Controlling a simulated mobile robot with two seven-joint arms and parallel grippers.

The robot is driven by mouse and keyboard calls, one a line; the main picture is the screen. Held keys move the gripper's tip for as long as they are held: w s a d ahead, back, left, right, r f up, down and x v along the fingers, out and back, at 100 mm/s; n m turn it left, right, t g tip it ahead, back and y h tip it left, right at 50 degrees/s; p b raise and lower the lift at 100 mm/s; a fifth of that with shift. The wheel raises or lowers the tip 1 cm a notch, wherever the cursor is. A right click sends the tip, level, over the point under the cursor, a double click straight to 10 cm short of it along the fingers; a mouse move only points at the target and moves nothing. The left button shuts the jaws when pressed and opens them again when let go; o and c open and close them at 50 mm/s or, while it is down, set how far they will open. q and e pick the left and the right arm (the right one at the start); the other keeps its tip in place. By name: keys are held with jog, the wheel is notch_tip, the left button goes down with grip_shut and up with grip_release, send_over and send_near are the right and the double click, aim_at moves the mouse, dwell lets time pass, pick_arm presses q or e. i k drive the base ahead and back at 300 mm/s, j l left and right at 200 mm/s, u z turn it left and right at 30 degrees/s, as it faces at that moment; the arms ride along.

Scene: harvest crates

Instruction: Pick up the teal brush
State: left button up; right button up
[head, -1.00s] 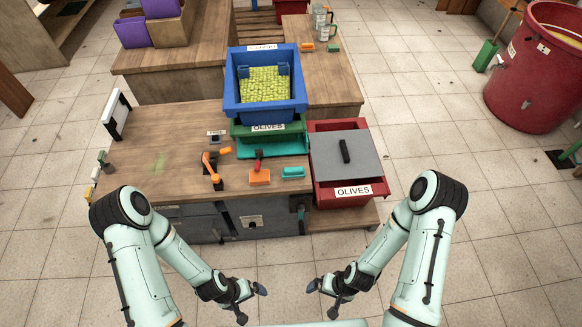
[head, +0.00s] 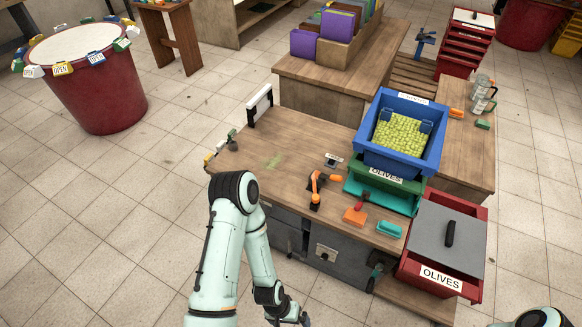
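The teal brush (head: 389,229) is a small teal block lying on the front right part of the wooden workbench (head: 262,142), near its front edge. It lies just right of an orange tool with a red handle (head: 355,215). My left gripper (head: 290,321) is low at the bottom edge of the head view, in front of the bench and well below and left of the brush. Its fingers look spread and empty, though the frame edge partly cuts them. My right gripper is out of view; only a bit of that arm shows at the lower right.
A blue crate of olives (head: 371,159) sits on green and teal crates behind the brush. A red olive crate with a grey lid (head: 433,273) stands right of it. An orange-handled tool (head: 315,187) lies to the left. Floor (head: 130,230) is free left of the bench.

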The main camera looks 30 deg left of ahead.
aim_at(394, 232)
jog(key=l+u, duration=0.1)
jog(key=u, duration=0.75)
jog(key=l+u, duration=0.15)
jog(key=u, duration=0.25)
jog(key=l+u, duration=0.1)
jog(key=u, duration=0.35)
jog(key=k+l+u, duration=0.1)
jog(key=l+u, duration=0.2)
jog(key=k+l+u, duration=0.15)
jog(key=l+u, duration=0.15)
jog(key=k+l+u, duration=0.15)
jog(key=u, duration=0.15)
jog(key=k+l+u, duration=0.3)
jog(key=k+l, duration=0.35)
jog(key=l, duration=0.4)
